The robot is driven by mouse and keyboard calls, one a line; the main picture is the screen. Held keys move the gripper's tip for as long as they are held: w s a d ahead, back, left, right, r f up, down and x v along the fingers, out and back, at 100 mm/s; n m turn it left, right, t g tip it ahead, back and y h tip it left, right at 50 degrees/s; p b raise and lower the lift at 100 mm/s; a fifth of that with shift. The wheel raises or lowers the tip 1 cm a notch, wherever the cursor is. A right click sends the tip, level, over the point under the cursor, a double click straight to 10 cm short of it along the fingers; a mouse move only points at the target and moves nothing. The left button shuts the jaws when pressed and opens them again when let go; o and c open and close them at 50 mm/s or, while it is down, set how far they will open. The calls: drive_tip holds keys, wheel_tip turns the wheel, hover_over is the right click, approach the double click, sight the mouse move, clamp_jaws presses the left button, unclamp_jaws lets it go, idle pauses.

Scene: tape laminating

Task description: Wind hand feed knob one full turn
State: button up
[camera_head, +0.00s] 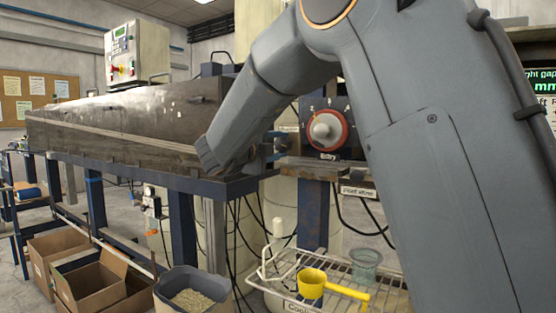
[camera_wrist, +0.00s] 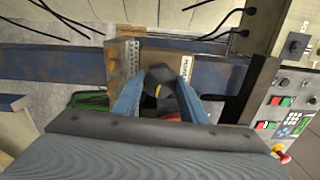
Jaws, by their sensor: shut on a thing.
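In the wrist view, a black knob (camera_wrist: 160,78) with a small yellow mark sits between the two blue fingers of my gripper (camera_wrist: 158,92). The fingers are shut on it from both sides. I take it to be the hand feed knob; its lower part is hidden by the gripper body. In the head view my gripper (camera_head: 270,147) reaches right from my bent wrist, at the front of the machine under a small label. The knob cannot be made out clearly there.
A grey dial with a red ring (camera_head: 325,130), marked Entry, is just right of my gripper. A long dark machine housing (camera_head: 120,115) runs left. Below are a wire rack (camera_head: 340,282) with a yellow cup (camera_head: 312,283), a grey bin (camera_head: 192,292) and cardboard boxes (camera_head: 90,280). Cables hang beneath.

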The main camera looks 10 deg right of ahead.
drive_tip(key=m+b, duration=0.4)
drive_tip(key=b, duration=0.1)
drive_tip(key=shift+f+b, duration=0.2)
drive_tip(key=shift+b, duration=0.15)
drive_tip(key=shift+r+m+b, duration=0.1)
drive_tip(key=shift+m+b, duration=0.3)
drive_tip(key=shift+m, duration=0.1)
drive_tip(key=o, duration=1.1)
drive_tip(key=shift+r, duration=0.1)
drive_tip(key=shift+c, duration=0.2)
drive_tip(key=v, duration=0.8)
drive_tip(key=shift+b, duration=0.3)
